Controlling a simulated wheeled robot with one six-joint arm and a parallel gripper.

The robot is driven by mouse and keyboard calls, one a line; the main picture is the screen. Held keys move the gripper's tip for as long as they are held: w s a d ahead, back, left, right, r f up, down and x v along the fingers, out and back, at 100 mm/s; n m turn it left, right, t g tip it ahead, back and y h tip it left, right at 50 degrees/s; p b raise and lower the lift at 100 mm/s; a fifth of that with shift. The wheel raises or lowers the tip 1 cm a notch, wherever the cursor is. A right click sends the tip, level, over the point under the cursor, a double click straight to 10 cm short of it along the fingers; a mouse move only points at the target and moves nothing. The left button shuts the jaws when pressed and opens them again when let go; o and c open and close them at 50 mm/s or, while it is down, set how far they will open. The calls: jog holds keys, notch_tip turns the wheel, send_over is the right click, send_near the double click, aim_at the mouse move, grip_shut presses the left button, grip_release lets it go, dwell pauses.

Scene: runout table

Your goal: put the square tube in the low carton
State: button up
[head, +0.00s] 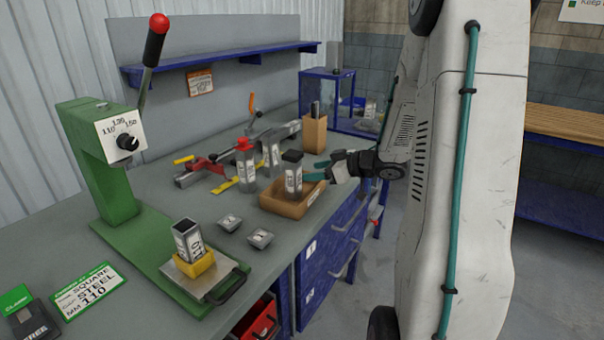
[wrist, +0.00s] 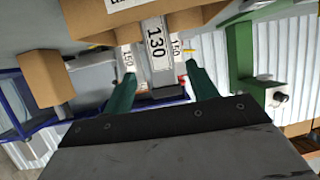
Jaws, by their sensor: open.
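The square tube (head: 293,180), grey with a black top, stands upright in the low carton (head: 283,207), an open tan box near the bench's right edge. In the wrist view the tube (wrist: 157,45) shows a 130 label, and the low carton (wrist: 95,22) is at the top. My gripper (head: 311,171) is open just right of the tube at its upper part. In the wrist view its teal fingers (wrist: 160,78) lie on either side of the tube with gaps. I cannot tell whether the tips reach past it.
A red-topped tube (head: 245,170) and another tube (head: 270,156) stand left of the carton. A tall carton (head: 315,134) is behind. A green press (head: 90,170) holds a tube (head: 187,240) in a yellow seat. Two small metal pieces (head: 230,222) lie on the bench, with clear bench around them.

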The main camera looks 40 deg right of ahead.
notch_tip(320, 180, up, 12)
jog(key=s+a+m+g+h, duration=0.2)
jog(key=s+m+h, duration=0.15)
jog(key=h, duration=0.65)
jog(key=s+a+f+g+y, duration=0.1)
jog(key=s+a+g, duration=0.3)
jog(key=s+a, duration=0.6)
jog(key=s+a+m+g+y, duration=0.1)
jog(key=s+a+g+y, duration=0.2)
jog(key=s+a, duration=0.8)
jog(key=s+g, duration=0.2)
jog(key=s, duration=0.2)
jog(key=shift+s+f, duration=0.2)
jog(key=shift+f, duration=0.2)
jog(key=shift+a+m, duration=0.1)
jog(key=shift+m, duration=0.15)
